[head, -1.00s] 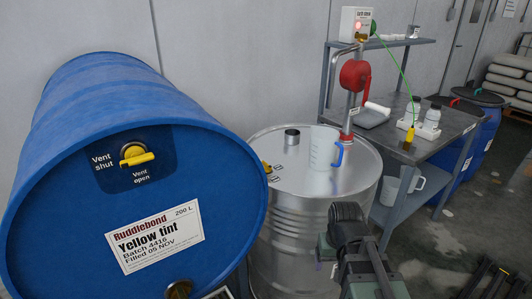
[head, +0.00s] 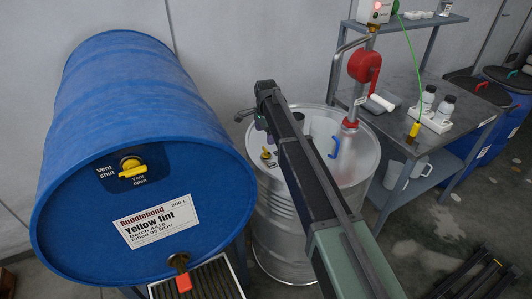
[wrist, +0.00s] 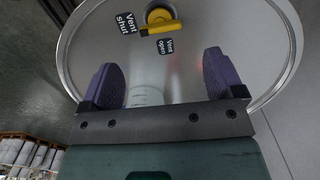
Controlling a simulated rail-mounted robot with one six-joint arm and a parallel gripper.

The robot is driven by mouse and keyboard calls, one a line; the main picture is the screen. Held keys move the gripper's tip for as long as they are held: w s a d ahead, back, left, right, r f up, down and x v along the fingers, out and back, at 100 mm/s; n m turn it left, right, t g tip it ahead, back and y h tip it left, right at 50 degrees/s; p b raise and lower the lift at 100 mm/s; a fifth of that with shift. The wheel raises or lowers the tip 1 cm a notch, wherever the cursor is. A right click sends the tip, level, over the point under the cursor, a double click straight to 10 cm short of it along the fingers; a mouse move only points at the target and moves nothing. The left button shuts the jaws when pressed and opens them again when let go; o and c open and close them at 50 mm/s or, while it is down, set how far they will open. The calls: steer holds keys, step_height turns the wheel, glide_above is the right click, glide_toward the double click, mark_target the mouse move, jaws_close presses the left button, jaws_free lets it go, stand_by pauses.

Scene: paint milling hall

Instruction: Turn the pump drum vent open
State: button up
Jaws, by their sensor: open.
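The pump drum is a steel drum (head: 285,228) with a red pump on its lid. Its yellow vent handle (head: 268,155) shows left of my arm in the head view. In the wrist view the vent handle (wrist: 160,28) is at the top; its bar lies nearly level, left end by the "Vent shut" label (wrist: 127,22). The "Vent open" label (wrist: 165,46) is just below the bar. My gripper (wrist: 160,75) is open and empty, purple fingers spread over the lid and apart from the handle. In the head view it is partly hidden by my arm.
A blue drum (head: 120,90) lies at left with its own similar yellow vent handle (head: 132,168). The red pump (head: 362,67) and a clear jug with blue handle (head: 330,135) stand on the steel lid. A grey bench (head: 460,105) with bottles is at right.

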mark_target(266, 150)
step_height(266, 150, down, 8)
steer(key=b, duration=0.6)
steer(key=shift+f+b, duration=0.2)
steer(key=shift+b, duration=0.15)
steer(key=shift+r, duration=0.1)
steer(key=shift+r, duration=0.1)
steer(key=shift+c, duration=0.3)
steer(key=c, duration=0.9)
steer(key=shift+o, duration=0.2)
